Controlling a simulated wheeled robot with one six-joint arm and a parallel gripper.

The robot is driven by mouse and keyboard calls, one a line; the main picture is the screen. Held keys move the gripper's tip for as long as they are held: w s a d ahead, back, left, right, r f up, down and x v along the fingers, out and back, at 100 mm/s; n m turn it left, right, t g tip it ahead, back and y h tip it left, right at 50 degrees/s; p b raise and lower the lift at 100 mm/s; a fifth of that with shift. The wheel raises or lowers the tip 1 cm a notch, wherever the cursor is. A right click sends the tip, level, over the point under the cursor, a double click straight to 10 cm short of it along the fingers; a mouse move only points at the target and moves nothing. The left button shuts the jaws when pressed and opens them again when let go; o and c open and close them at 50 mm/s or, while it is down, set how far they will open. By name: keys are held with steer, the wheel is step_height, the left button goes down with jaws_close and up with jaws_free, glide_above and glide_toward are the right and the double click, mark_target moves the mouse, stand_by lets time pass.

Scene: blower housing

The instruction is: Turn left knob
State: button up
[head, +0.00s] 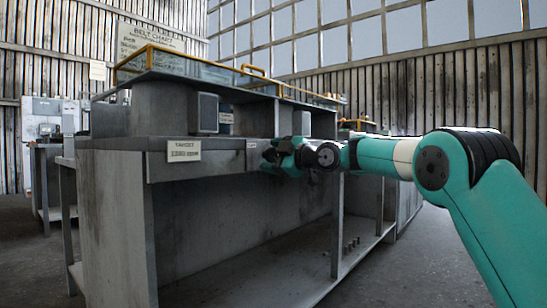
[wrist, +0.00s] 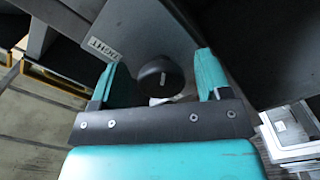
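A round black knob (wrist: 160,76) with a small pale mark sits on a grey panel in the wrist view. My gripper (wrist: 157,72) is open, with one teal finger on each side of the knob. Gaps show between the knob and both fingers; I see no contact. A white label (wrist: 101,47) beside the knob seems to read "TIGHT" or "RIGHT". In the head view my gripper (head: 276,157) is at the front edge of the grey bench (head: 115,210); the knob is hidden there. I cannot make out a second knob.
A white label plate (head: 184,151) is on the bench front, left of my gripper. The bench has a yellow-railed glass guard (head: 220,75) on top and an open lower shelf (head: 255,275). Open floor lies to the right, under my arm.

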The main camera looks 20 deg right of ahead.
steer(key=p+v, duration=0.2)
steer(key=v, duration=1.5)
steer(key=shift+s, duration=0.15)
steer(key=shift+d, duration=0.1)
